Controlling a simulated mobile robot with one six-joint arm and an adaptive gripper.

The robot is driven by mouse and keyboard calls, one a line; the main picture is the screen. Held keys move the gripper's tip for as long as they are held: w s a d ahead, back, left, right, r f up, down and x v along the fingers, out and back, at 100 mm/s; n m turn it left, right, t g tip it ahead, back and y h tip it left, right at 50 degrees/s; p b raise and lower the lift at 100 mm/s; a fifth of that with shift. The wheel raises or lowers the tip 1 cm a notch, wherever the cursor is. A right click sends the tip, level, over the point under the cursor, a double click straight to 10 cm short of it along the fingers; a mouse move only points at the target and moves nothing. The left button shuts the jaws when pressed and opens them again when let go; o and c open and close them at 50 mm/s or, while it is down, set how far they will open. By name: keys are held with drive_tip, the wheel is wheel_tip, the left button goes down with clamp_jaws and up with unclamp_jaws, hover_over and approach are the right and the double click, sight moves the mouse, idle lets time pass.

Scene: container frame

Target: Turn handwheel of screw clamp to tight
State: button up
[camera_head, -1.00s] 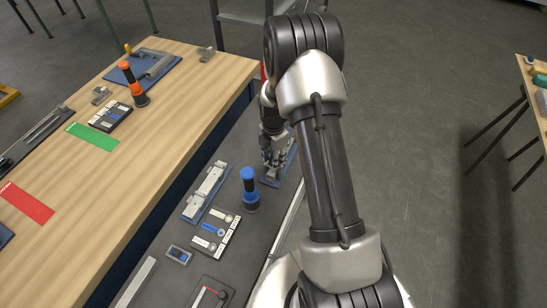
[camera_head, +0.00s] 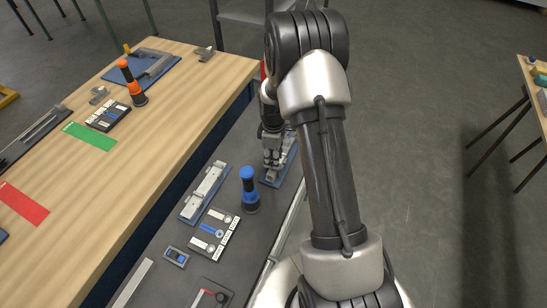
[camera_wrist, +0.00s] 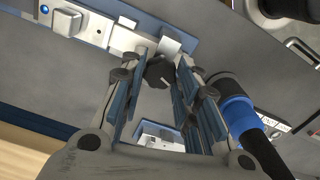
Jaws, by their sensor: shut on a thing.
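The screw clamp shows in the wrist view as a pale metal body (camera_wrist: 125,38) on a blue base plate (camera_wrist: 185,18). Its dark handwheel (camera_wrist: 158,70) sits at the body's near side. My gripper (camera_wrist: 162,72) has its fingers on both sides of the handwheel and is shut on it. In the head view my gripper (camera_head: 272,170) points down at the clamp's blue base plate (camera_head: 290,166) at the far end of the grey surface. The gripper and arm hide most of the clamp there.
A blue-topped cylinder (camera_head: 249,190) stands close to the gripper, also in the wrist view (camera_wrist: 236,115). A metal slide on a blue plate (camera_head: 203,192) and a panel with switches (camera_head: 214,234) lie nearer. A wooden table (camera_head: 150,150) is at left.

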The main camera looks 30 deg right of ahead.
drive_tip(key=m, duration=0.4)
drive_tip(key=shift+m+b, duration=0.3)
drive_tip(key=shift+m, duration=0.1)
drive_tip(key=m, duration=0.3)
drive_tip(key=shift+m, duration=0.3)
drive_tip(key=m, duration=0.4)
drive_tip(key=shift+b, duration=0.35)
drive_tip(key=m, duration=0.8)
drive_tip(key=shift+m, duration=0.3)
drive_tip(key=m, duration=0.3)
drive_tip(key=shift+m+b, duration=0.3)
drive_tip(key=shift+m, duration=0.1)
drive_tip(key=m, duration=0.4)
drive_tip(key=shift+m, duration=2)
